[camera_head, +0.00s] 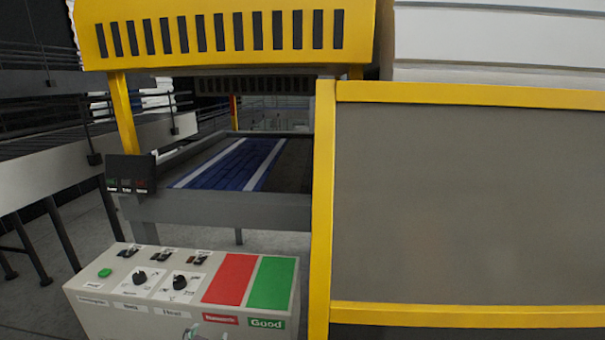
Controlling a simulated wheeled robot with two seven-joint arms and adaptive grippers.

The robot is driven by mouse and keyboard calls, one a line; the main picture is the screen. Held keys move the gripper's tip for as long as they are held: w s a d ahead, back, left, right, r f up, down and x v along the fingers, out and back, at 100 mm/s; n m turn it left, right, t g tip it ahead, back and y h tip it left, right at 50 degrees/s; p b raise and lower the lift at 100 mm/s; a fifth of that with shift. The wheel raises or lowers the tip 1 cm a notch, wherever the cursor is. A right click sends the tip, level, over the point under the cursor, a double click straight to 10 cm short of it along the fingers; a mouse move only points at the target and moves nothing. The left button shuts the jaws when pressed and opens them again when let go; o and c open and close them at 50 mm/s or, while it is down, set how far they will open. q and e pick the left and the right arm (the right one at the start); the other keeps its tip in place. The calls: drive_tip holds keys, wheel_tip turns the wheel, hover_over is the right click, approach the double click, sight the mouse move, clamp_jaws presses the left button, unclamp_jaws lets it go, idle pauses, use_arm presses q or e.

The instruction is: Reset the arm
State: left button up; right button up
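Neither of my arms nor grippers can be made out clearly. A small pale curved shape shows at the bottom edge, in front of the control box (125,318); I cannot tell what it is. The control box is light grey. Its sloped top carries a green button (105,273), two black knobs (140,278), several small switches (198,258), a red panel (231,279) and a green panel (271,283). A label under the green panel reads "Good".
The case packer's yellow vented hood (225,35) hangs above a blue conveyor (215,172) with white stripes. A yellow-framed grey panel (465,205) fills the right side. A small dark indicator box (130,175) sits left of the conveyor. Grey floor shows at the left.

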use_arm(q)
drive_tip(key=s+d+f+n+g+h, duration=0.1)
drive_tip(key=s+f+g, duration=0.3)
drive_tip(key=s, duration=0.4)
drive_tip(key=s+d+f+g+h, duration=0.1)
drive_tip(key=s+f+g, duration=0.35)
drive_tip(key=s, duration=0.45)
wheel_tip(320, 180, down, 34)
drive_tip(key=s+a+r, duration=0.1)
drive_tip(key=s, duration=0.1)
drive_tip(key=s+a+f, duration=0.2)
drive_tip(key=s+f, duration=0.8)
drive_tip(key=s, duration=0.1)
drive_tip(key=s+a+f+g, duration=0.1)
drive_tip(key=s+a+f, duration=0.2)
drive_tip(key=s+f, duration=0.7)
drive_tip(key=shift+s+a+m+y, duration=0.25)
drive_tip(key=shift+s+m+y, duration=0.05)
drive_tip(key=shift+s+y, duration=0.1)
drive_tip(key=shift+g, duration=0.25)
